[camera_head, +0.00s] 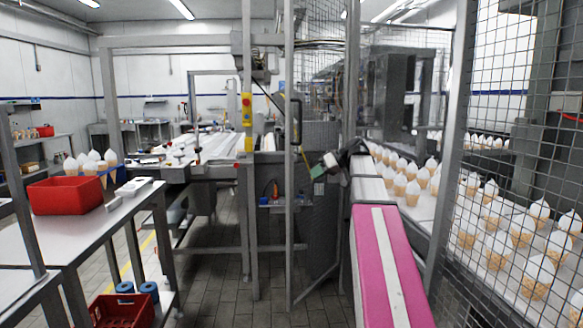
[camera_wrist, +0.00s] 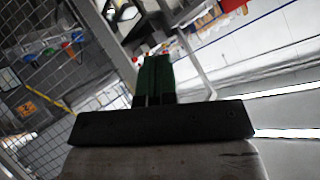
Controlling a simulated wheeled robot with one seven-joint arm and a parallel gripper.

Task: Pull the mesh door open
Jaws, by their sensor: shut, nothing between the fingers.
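The mesh door (camera_head: 318,235) stands in the middle of the head view, a grey metal frame with fine mesh. It is set at an angle, its left upright (camera_head: 290,210) apart from the yellow-marked post (camera_head: 247,190) with a gap between them. A dark loop handle (camera_head: 295,121) is on its left upright. My gripper (camera_head: 318,172) is below and right of the handle, in front of the door, apart from the handle. In the wrist view my green fingers (camera_wrist: 154,78) are together and empty. Mesh fills the left of that view.
A table (camera_head: 95,222) at left bears a red bin (camera_head: 65,195) and cones; a red crate (camera_head: 123,312) is below. A mesh fence (camera_head: 520,130) and a conveyor of cones (camera_head: 440,200) are at right. Tiled floor (camera_head: 215,280) is clear before the doorway.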

